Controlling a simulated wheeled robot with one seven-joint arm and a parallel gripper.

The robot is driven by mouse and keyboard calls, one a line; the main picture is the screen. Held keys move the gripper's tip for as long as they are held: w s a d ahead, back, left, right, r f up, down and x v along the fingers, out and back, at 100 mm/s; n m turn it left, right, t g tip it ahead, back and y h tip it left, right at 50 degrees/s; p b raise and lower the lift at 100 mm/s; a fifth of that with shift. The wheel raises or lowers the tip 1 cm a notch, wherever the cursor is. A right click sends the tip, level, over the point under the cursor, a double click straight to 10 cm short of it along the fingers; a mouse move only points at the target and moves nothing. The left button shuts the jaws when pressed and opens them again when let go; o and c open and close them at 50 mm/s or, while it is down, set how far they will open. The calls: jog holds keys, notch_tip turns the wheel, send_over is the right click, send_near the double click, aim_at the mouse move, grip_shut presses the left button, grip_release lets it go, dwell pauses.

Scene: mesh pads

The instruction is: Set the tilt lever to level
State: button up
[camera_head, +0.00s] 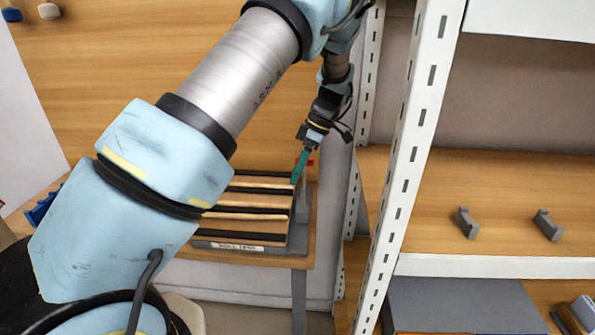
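A slatted rack with dark and wood-coloured bands (250,213) stands on a small wooden table, a white label on its front edge. It seems to slope; its left part is hidden behind my arm. A small red piece (310,161) shows at the rack's far right corner and may be the tip of the tilt lever; the rest of it is hidden. My gripper (298,178) points down at that corner, its teal fingers just left of the red piece. I cannot tell whether they touch it, nor whether the fingers are open or shut.
A white perforated shelf post (410,150) rises close to the right of the gripper. Shelves beyond it hold two grey brackets (466,222) (548,225). A wooden panel (120,70) stands behind. A blue object (41,208) lies at the far left.

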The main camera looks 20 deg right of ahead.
jog(key=b+v, duration=0.2)
jog(key=v, duration=0.9)
jog(key=shift+b, duration=0.4)
